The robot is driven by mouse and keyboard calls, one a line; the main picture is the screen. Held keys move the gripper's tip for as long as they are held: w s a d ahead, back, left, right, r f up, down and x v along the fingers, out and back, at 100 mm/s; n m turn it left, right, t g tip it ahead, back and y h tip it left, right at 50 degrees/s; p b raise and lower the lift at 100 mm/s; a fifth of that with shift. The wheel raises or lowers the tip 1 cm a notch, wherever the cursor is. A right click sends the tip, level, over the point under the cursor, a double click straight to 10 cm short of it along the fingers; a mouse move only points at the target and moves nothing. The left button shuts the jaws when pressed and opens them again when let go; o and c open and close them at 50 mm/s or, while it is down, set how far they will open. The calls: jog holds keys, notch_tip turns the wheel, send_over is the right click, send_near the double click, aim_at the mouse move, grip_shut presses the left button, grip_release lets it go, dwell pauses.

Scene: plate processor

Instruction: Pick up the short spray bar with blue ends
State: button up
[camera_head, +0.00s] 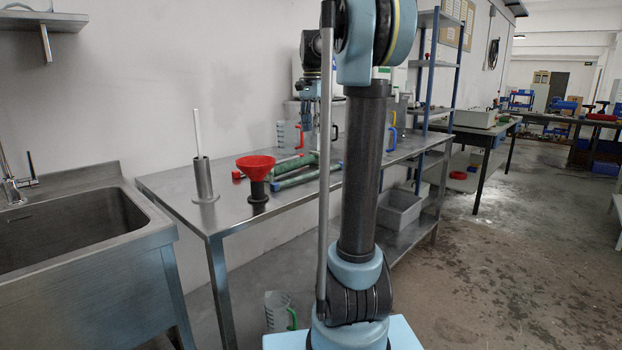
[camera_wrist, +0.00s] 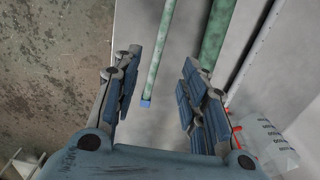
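The spray bar with blue ends is a green bar lying on the steel table. In the wrist view the bar (camera_wrist: 159,55) runs from the top edge down to a blue end cap; its other end is out of frame. It also shows in the head view (camera_head: 304,177), partly hidden by my arm. My gripper (camera_wrist: 160,62) is open and empty, with its fingers on either side of the bar in the picture; the height above it is unclear. In the head view my gripper (camera_head: 309,112) hangs over the back of the table.
A second green bar (camera_wrist: 215,35), with red ends, lies beside it. On the steel table (camera_head: 228,212) stand a red funnel (camera_head: 256,164), a metal holder with a white rod (camera_head: 204,180) and clear jugs (camera_head: 288,135) by the wall. A sink (camera_head: 75,225) is at left.

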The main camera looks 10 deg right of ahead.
send_near(312, 175)
jog(key=f, duration=0.2)
jog(key=w+f, duration=0.1)
jog(key=f, duration=0.5)
jog(key=shift+w+f, duration=0.15)
jog(key=shift+f, duration=0.1)
dwell(0.3)
grip_shut()
